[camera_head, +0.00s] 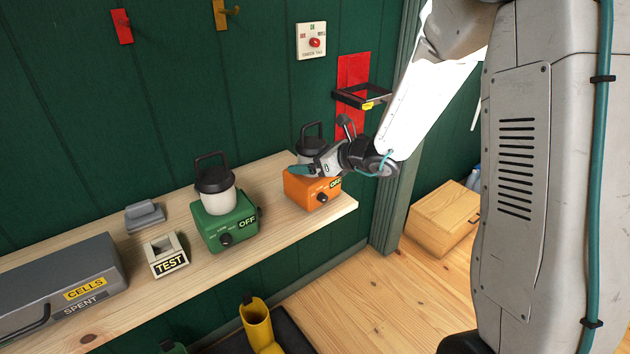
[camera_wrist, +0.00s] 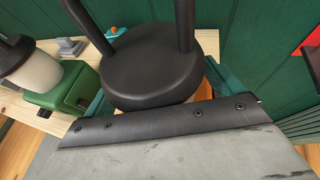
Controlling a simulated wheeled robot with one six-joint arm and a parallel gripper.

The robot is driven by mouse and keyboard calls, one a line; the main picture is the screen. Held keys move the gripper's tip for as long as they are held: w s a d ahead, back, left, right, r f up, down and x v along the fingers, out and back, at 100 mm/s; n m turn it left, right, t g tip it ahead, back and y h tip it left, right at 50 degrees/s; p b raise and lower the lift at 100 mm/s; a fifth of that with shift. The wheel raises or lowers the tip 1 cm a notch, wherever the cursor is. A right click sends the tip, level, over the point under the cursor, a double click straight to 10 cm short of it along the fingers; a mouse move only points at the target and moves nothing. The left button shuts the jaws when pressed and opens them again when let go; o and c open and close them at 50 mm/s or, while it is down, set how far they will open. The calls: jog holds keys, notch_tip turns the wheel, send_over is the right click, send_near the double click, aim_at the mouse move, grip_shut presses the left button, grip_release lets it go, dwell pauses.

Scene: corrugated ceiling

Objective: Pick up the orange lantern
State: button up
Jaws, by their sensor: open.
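The orange lantern (camera_head: 312,193) stands upright at the right end of the wooden shelf, with a dark cap, a loop handle and an "OFF" label. My gripper (camera_head: 305,170) is at the lantern's upper part, just above its orange base, and partly covers it. In the wrist view the lantern's black cap (camera_wrist: 150,72) and handle fill the upper middle, and only a sliver of orange shows below. The teal fingers of my gripper (camera_wrist: 158,92) show on either side of the cap, open. Whether they touch the lantern is hidden.
A green lantern (camera_head: 226,226) stands to the left on the shelf (camera_head: 115,312), with a TEST block (camera_head: 166,256), a grey item (camera_head: 145,215) and a grey cells box (camera_head: 60,275) beyond. A black wall bracket (camera_head: 362,97) is behind my wrist. Yellow boots (camera_head: 257,325) stand below.

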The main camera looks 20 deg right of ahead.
jog(key=shift+d, duration=0.1)
grip_shut()
jog(key=shift+r, duration=0.2)
